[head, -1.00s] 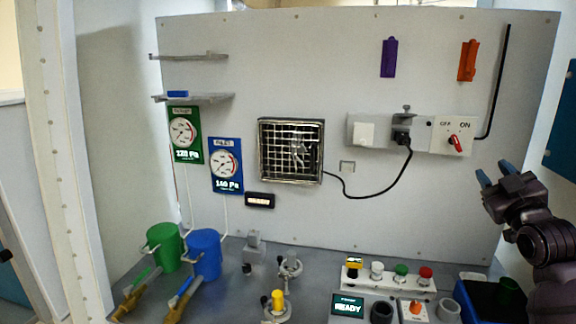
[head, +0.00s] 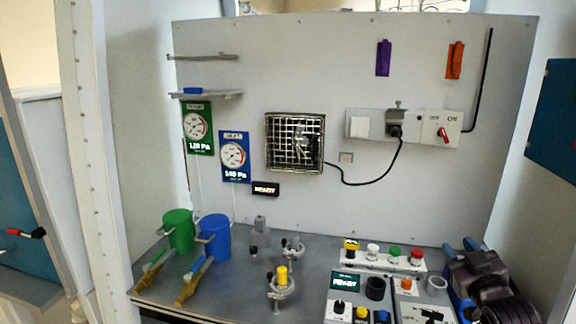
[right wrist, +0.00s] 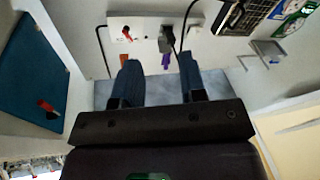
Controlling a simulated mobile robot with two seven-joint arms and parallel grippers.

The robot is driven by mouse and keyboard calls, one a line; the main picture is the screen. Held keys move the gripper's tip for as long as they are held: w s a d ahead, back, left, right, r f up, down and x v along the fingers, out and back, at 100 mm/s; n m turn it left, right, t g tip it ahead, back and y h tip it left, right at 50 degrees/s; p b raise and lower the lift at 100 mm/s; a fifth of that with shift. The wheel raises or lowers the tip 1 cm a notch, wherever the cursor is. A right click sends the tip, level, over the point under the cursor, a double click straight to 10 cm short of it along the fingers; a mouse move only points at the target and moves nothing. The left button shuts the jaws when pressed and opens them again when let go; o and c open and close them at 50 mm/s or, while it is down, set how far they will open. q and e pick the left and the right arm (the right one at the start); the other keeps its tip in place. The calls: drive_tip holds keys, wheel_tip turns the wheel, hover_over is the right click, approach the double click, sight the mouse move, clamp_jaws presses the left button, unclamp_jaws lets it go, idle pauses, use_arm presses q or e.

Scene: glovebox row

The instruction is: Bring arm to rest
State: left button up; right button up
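My right gripper (right wrist: 160,82) shows in the right wrist view with its two blue fingers apart and nothing between them. In the head view my right arm is at the lower right, beside the control panels at the right end of the bench, and its fingers are partly hidden there. My left gripper is in neither view.
A grey bench (head: 222,284) carries a green cup (head: 178,230), a blue cup (head: 214,238) and clamp stands. A button box (head: 384,258) stands right of them. A plugged black cable (head: 378,181) hangs on the back wall. A blue panel (head: 553,120) is far right.

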drive_tip(key=s+a+f+m+g, duration=0.1)
drive_tip(key=s+a+f+g, duration=0.1)
drive_tip(key=s+f, duration=0.6)
drive_tip(key=s+a+f+m+g, duration=0.1)
drive_tip(key=s+a+f+g, duration=0.2)
drive_tip(key=s+f, duration=0.6)
drive_tip(key=s+a+f+g, duration=0.2)
drive_tip(key=s+f, duration=0.7)
drive_tip(key=f, duration=0.5)
drive_tip(key=shift+s+a+m+g, duration=0.3)
drive_tip(key=shift+a+m, duration=0.1)
drive_tip(key=shift+a, duration=0.4)
